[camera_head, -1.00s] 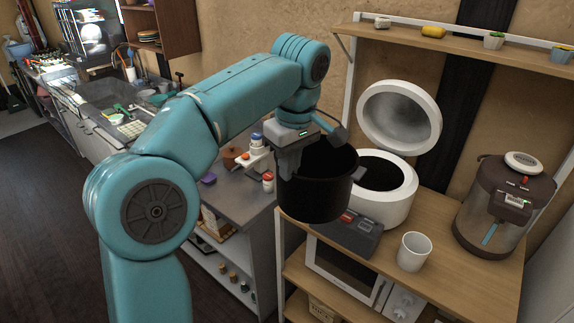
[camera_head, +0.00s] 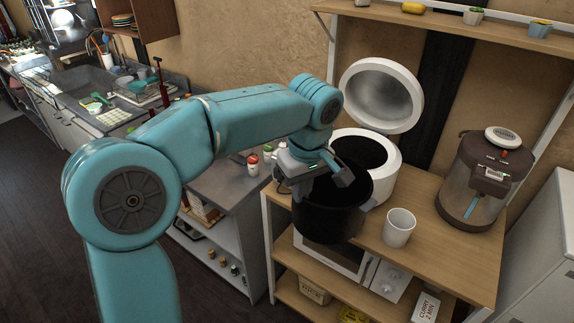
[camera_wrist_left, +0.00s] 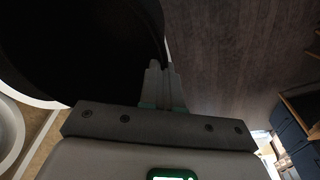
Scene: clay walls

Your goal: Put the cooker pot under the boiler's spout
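The black cooker pot (camera_head: 335,215) hangs from my left gripper (camera_head: 303,188), in front of the white rice cooker and over the shelf's front edge. The gripper is shut on the pot's left rim. In the left wrist view the closed fingers (camera_wrist_left: 160,85) meet the wall of the dark pot (camera_wrist_left: 75,45). The brown and steel boiler (camera_head: 478,185) stands on the wooden shelf to the right, apart from the pot. Its dark spout part (camera_head: 490,178) faces forward. My right gripper is in no view.
The white rice cooker (camera_head: 391,172) stands behind the pot with its lid (camera_head: 381,95) up. A white cup (camera_head: 399,228) stands between pot and boiler. Bare shelf top (camera_head: 430,250) lies in front of the boiler. A microwave (camera_head: 340,255) sits below.

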